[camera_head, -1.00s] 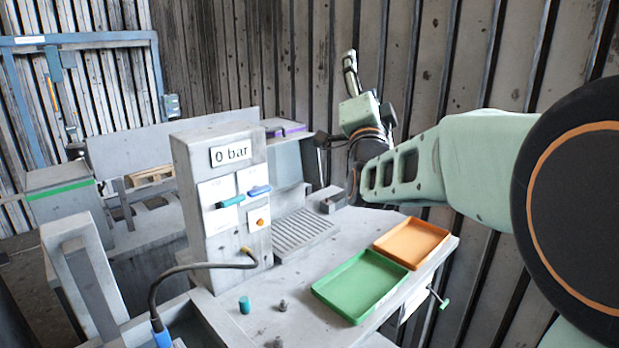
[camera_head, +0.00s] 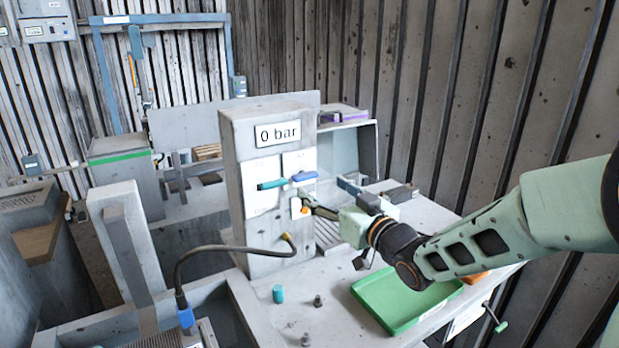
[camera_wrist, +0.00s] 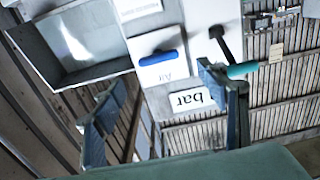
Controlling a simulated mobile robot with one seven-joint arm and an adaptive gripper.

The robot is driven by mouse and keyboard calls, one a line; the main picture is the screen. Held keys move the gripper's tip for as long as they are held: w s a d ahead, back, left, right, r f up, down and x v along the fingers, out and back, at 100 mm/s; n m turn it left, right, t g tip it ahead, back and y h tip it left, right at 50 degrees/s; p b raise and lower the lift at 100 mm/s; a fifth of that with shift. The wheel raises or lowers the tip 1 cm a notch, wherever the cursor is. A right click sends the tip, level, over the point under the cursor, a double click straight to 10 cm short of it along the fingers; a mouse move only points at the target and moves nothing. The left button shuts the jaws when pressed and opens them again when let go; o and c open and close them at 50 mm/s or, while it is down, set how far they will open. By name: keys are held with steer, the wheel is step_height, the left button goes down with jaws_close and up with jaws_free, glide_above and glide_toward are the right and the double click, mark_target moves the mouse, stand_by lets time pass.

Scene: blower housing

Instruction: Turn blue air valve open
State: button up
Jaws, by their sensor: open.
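The blue valve handle (camera_head: 304,176) lies roughly horizontal on the front of the grey control panel (camera_head: 245,225). In the wrist view the blue handle (camera_wrist: 162,57) sits on a white plate with an upside-down label, framed between my fingertips and apart from them. My gripper (camera_head: 307,203) is open and empty, just below and in front of the blue handle. Its two fingers also show in the wrist view (camera_wrist: 162,80). A teal handle (camera_head: 272,184) is left of the blue one; it also shows in the wrist view (camera_wrist: 242,70), beside the right finger. The display (camera_head: 278,133) reads 0 bar.
An orange button (camera_head: 303,211) is partly covered by my gripper. On the bench are a green tray (camera_head: 375,305), a teal cylinder (camera_head: 278,294) and small dark fittings (camera_head: 318,300). My forearm passes above the trays.

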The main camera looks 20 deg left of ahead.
mark_target(308, 177)
steer(key=x, duration=0.7)
steer(key=shift+w+p, duration=0.15)
steer(key=shift+p, duration=0.2)
steer(key=shift+c, duration=0.5)
steer(key=c, duration=1.1)
steer(key=shift+o, duration=0.2)
